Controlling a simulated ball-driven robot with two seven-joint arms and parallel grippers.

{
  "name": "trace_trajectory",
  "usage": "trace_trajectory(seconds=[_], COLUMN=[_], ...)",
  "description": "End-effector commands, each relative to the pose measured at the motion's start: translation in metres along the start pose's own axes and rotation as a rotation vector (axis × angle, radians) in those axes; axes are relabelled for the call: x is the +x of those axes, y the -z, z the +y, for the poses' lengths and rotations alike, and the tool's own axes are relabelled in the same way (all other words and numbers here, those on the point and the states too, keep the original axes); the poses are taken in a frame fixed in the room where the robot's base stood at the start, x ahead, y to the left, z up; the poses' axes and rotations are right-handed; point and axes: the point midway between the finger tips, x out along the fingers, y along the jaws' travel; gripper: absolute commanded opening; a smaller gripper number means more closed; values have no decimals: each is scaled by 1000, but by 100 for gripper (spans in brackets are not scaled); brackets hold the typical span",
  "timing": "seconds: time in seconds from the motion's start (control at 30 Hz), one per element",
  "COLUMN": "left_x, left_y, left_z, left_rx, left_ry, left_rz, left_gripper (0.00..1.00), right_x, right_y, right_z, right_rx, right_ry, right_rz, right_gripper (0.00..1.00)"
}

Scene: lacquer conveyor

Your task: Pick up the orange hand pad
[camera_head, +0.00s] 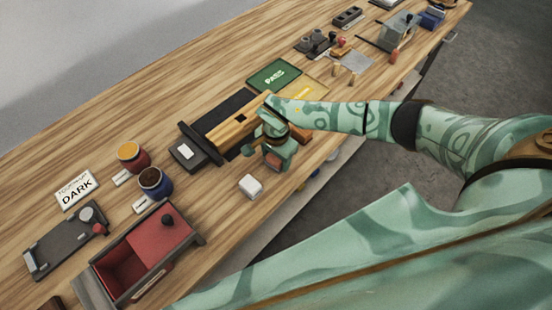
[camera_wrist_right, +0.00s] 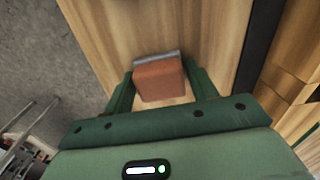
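The orange hand pad (camera_wrist_right: 160,82) is a small orange-brown block with a grey edge on its far side. In the right wrist view it lies between the two green fingers of my right gripper (camera_wrist_right: 160,85), close to both. Whether the fingers press on it cannot be told. In the head view, my right gripper (camera_head: 275,152) is low at the table's front edge, with an orange-brown part of the pad (camera_head: 288,155) showing beside the fingers. The gripper and arm hide much of that spot. My left gripper is not in view.
A white block (camera_head: 250,187) lies left of the right gripper. A wooden piece (camera_head: 232,131) on a dark belt and a green PASS mat (camera_head: 274,75) are behind. A red-lined box (camera_head: 127,268), two jars (camera_head: 131,156) and a DARK card (camera_head: 77,189) are at left.

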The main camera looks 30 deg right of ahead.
Motion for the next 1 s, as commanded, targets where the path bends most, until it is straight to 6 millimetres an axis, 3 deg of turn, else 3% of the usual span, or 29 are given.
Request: trace_trajectory(seconds=[0.03,0.1,0.47,0.67,0.9,1.0], left_x=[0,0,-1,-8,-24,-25], left_y=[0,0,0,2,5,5], left_z=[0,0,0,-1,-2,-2], left_rx=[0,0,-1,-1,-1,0], left_ry=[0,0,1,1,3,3], left_rz=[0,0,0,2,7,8], left_gripper=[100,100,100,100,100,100], right_x=[0,0,-4,-31,-90,-103], right_y=[0,0,0,1,11,16], right_z=[0,0,0,-1,45,74], right_rx=[0,0,0,0,-1,1], right_ry=[0,0,1,3,3,-2], right_rz=[0,0,0,1,4,2], right_gripper=[43,28,28,28,28,28])
